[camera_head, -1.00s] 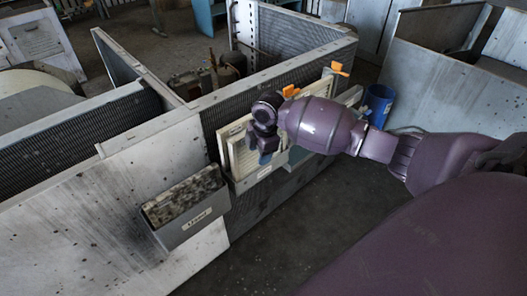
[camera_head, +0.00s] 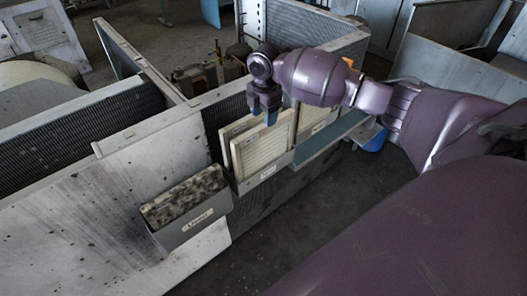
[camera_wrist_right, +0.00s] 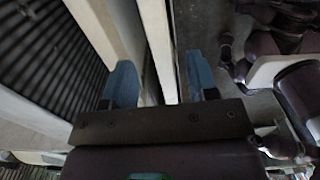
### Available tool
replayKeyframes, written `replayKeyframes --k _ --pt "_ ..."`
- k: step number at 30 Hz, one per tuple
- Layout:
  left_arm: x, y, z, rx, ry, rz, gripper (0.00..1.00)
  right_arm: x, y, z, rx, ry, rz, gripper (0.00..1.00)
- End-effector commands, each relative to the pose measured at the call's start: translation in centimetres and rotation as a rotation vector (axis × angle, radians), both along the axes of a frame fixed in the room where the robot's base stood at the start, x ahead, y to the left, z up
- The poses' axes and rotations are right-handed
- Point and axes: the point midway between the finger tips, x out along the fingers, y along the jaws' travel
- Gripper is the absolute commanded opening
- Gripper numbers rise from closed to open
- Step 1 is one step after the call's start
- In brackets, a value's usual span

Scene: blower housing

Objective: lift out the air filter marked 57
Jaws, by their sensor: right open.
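Pale, framed air filters stand upright in a row on the side of the housing. The front one (camera_head: 265,147) shows its pleated face, and a second (camera_head: 236,131) stands just behind it at left. Another (camera_head: 313,117) is partly hidden by my arm. No number 57 can be read on any of them. My right gripper (camera_head: 264,110) is open, pointing down at the top edge of the front filters. In the right wrist view, a white filter edge (camera_wrist_right: 158,45) lies between the blue fingertips (camera_wrist_right: 161,84). My left gripper is not in view.
A grey bin (camera_head: 192,212) with a label and a dirty grey filter in it hangs on the housing wall (camera_head: 90,225). A teal shelf (camera_head: 328,140) and a blue bucket (camera_head: 375,142) are at right. The floor in front is clear.

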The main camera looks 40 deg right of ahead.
Motion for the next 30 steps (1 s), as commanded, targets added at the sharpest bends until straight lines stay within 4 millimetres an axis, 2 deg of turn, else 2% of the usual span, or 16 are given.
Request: replayKeyframes --k 1,3,11,19,28,30 --pt "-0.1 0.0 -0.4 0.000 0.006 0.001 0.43 -0.1 0.0 -1.1 0.001 0.005 0.000 0.53" --pt "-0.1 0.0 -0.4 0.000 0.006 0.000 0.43 0.0 0.0 -1.9 0.000 0.003 0.000 0.53" --pt "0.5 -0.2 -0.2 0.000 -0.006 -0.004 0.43 0.0 -0.1 -3.4 0.000 0.002 0.000 0.53" --pt "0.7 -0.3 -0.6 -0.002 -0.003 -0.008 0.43 -0.2 -0.2 -7.1 0.001 0.003 0.000 0.53" --pt "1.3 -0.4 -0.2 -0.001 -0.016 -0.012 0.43 -0.1 -0.2 -7.5 0.000 -0.001 0.000 0.53" --pt "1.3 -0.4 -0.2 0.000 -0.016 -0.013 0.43 -0.1 -0.2 -7.4 0.000 -0.002 0.000 0.42"
